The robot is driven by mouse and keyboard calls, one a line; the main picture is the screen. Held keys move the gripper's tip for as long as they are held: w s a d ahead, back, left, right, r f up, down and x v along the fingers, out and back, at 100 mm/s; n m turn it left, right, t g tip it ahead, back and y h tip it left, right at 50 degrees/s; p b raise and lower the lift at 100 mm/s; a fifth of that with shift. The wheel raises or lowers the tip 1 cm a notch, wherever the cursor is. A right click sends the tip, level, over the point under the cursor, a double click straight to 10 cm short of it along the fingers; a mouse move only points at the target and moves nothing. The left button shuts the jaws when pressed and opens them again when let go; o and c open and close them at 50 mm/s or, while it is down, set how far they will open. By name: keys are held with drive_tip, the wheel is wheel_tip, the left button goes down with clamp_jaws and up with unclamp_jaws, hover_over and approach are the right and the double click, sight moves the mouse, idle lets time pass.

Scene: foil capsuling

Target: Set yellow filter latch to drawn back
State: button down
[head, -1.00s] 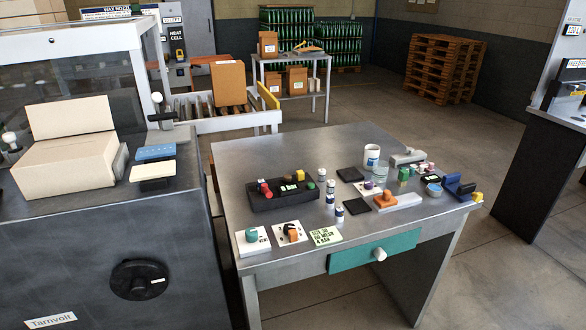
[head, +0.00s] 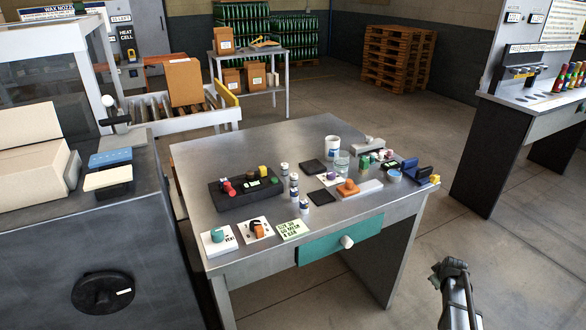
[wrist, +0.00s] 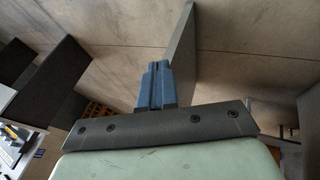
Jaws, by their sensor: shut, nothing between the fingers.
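No part here is clearly readable as the yellow filter latch. One small yellow piece (head: 435,179) sits at the table's right end, beside a blue block (head: 410,171). Another yellow piece (head: 263,171) is in the black tray (head: 232,204) on the left half of the table. Both are too small to tell a latch position. My gripper (head: 450,267) is in front of the table's right side, apart from it and touching nothing. In the wrist view its blue fingers (wrist: 155,83) are together, with nothing between them.
The metal table (head: 330,130) holds several small items, including a white mug (head: 332,147) and an orange-knobbed slider (head: 348,187). A grey workbench (head: 490,150) stands right; open floor lies between.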

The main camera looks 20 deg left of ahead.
drive_tip(key=w+d+r+n+t+h, duration=0.1)
drive_tip(key=w+d+r+n+t, duration=0.15)
drive_tip(key=w+r, duration=0.85)
drive_tip(key=w+d+r+n+t, duration=0.3)
drive_tip(key=w+r, duration=0.4)
drive_tip(key=r, duration=0.8)
drive_tip(key=w+a+r+n, duration=0.2)
drive_tip(key=w+a+r, duration=0.4)
drive_tip(key=a+r, duration=0.2)
drive_tip(key=a+r+n+g+y, duration=0.1)
drive_tip(key=a+r+n, duration=0.15)
drive_tip(key=a, duration=1.35)
drive_tip(key=a+r+n+g, duration=0.1)
drive_tip(key=a+n+g, duration=0.15)
drive_tip(key=a, duration=1.25)
drive_tip(key=n+h, duration=0.6)
drive_tip(key=h, duration=0.2)
approach(259, 169)
drive_tip(key=shift+m, duration=0.25)
drive_tip(key=x, duration=0.6)
drive_tip(key=shift+d, duration=0.15)
